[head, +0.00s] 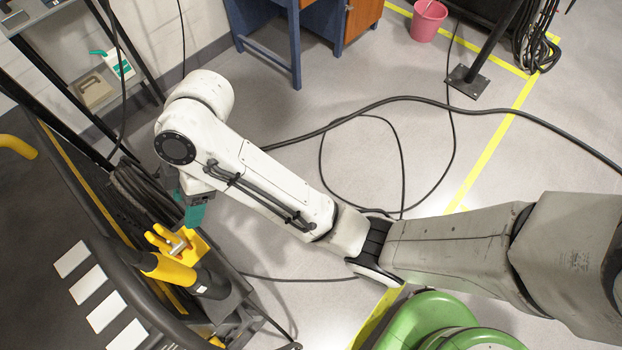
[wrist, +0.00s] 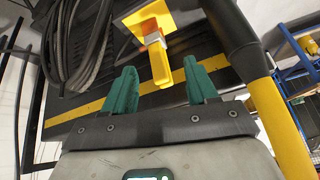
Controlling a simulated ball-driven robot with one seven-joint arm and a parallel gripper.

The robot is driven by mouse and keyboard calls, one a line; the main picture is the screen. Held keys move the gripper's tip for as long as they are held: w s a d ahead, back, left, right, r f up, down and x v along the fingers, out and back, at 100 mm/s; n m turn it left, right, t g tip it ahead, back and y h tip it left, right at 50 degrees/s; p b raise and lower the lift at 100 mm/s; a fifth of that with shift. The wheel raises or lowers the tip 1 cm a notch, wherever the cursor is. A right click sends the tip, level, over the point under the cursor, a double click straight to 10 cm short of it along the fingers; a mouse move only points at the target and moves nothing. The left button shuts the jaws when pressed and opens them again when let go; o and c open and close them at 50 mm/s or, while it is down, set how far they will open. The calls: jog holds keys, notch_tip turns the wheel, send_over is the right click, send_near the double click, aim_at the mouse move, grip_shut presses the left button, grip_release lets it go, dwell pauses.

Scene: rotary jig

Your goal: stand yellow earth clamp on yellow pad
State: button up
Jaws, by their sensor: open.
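The yellow earth clamp (head: 164,238) is at the lower left of the head view, by the dark cart, with a silver metal part at its middle. In the wrist view the clamp (wrist: 159,66) has a yellow arm pointing toward my fingers. A flat yellow piece (wrist: 182,17) lies behind it; I cannot tell whether this is the yellow pad or part of the clamp. My gripper (wrist: 160,70) is open and empty, its teal fingers on either side of the clamp's arm in the picture. In the head view my gripper (head: 193,214) is just above the clamp, apparently not touching.
A black rail with a yellow sleeve (wrist: 277,112) runs close on the right of my gripper. Coiled black cables (wrist: 75,35) hang at the left. The cart (head: 50,220) has a dark top with white stripes. Loose cables cross the floor.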

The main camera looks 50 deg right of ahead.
jog(key=s+d+f+m+h, duration=0.2)
jog(key=s+d+f+m, duration=0.2)
jog(key=s+d, duration=0.3)
jog(key=s+d+f+m+h, duration=0.2)
jog(key=s+d+f+m, duration=0.2)
jog(key=s+d+m, duration=0.2)
jog(key=s+d+f+m+h, duration=0.2)
jog(key=s+d+f+m, duration=0.2)
jog(key=s+d, duration=0.5)
jog(key=shift+s+d+f+m, duration=0.2)
jog(key=shift+s+m, duration=0.3)
jog(key=shift+s, duration=0.55)
